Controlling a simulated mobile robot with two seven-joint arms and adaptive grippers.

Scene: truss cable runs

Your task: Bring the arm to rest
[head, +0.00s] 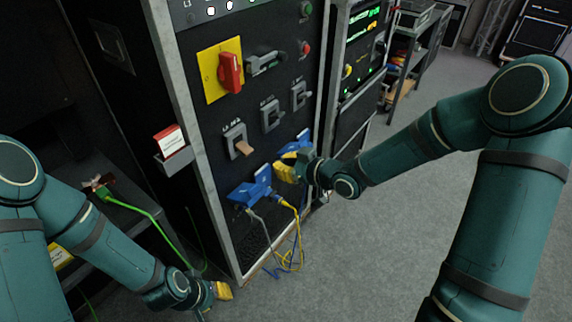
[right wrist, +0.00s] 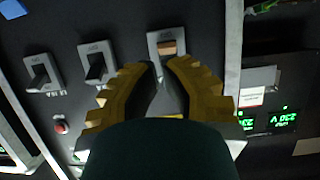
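My right gripper (head: 286,170) has yellow fingers and is in front of the lower part of the dark cabinet, beside the blue connectors. In the right wrist view its two fingers (right wrist: 161,66) curve towards each other with a narrow gap and nothing visible held between them. A grey switch with a tan lever (right wrist: 167,47) shows just beyond the fingertips; contact cannot be made out. The same switch (head: 238,142) is up and left of the gripper in the head view. My left gripper (head: 222,290) hangs low at the cabinet's foot; its finger gap is too small to tell.
The cabinet also carries two more grey switches (head: 270,115), a red rotary handle on a yellow plate (head: 231,72) and a blue connector (head: 250,188) with hanging cables (head: 291,250). A green cable (head: 150,215) runs near my left arm. Grey floor (head: 370,250) is open at right.

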